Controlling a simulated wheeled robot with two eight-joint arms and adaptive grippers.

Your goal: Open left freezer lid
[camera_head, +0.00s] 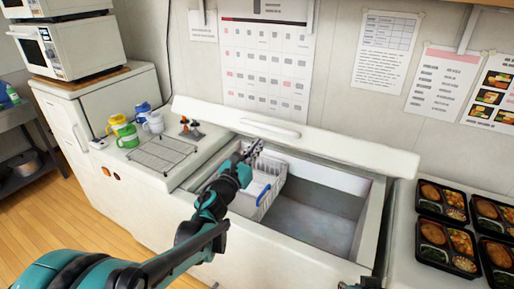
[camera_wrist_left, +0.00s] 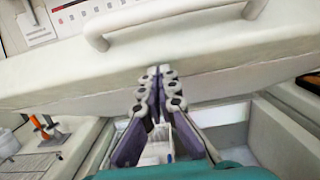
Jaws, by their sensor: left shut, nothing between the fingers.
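The white freezer lid (camera_head: 330,146) stands raised and tilted back along the rear of the freezer, near the wall. Its handle (camera_head: 270,128) faces up and forward; the handle (camera_wrist_left: 165,25) also shows at the top of the left wrist view. The freezer (camera_head: 377,215) is uncovered, with its inside in sight. My left gripper (camera_head: 252,151) is over the opening, below the lid's handle. In the left wrist view, its fingertips (camera_wrist_left: 165,72) are together and empty, close to the lid's lower part; I cannot tell whether they touch it. A dark piece, perhaps my right gripper, is cut off at the bottom edge.
A white wire basket (camera_head: 266,197) hangs inside the freezer's left part. A wire rack (camera_head: 160,152), coloured cups (camera_head: 127,136) and orange-tipped items (camera_head: 190,128) are on the left counter. Several bento trays (camera_head: 447,262) lie at right.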

